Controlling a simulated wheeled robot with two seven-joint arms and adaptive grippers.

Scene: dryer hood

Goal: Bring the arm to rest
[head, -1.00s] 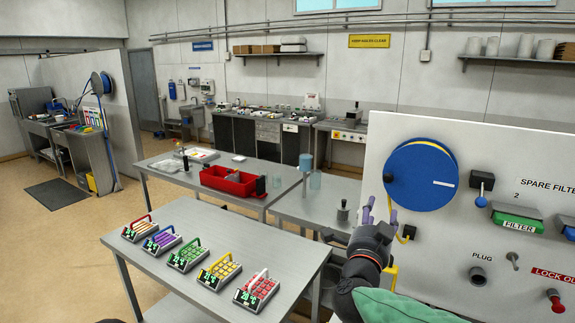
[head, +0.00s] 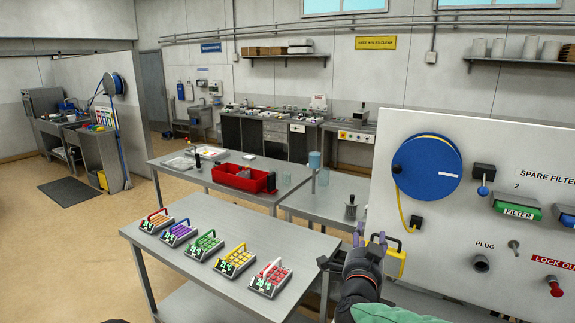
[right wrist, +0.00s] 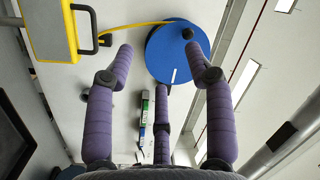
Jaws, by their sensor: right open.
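My right gripper (head: 370,240) is in front of the left part of the white panel (head: 430,235). Its purple fingers are spread and empty; the right wrist view also shows the open gripper (right wrist: 160,62) with nothing between the fingers. A yellow box with a dark handle (head: 396,260) is just right of the gripper in the head view; it also shows at the upper left of the right wrist view (right wrist: 48,28). A blue reel (head: 427,172) with a yellow cord is on the panel above the gripper. My left gripper is not in view.
A metal bench (head: 215,285) left of my right arm carries several small keypad units with coloured handles. Behind it, another table (head: 200,172) holds a red tray (head: 240,178). Open floor (head: 75,235) lies at the left.

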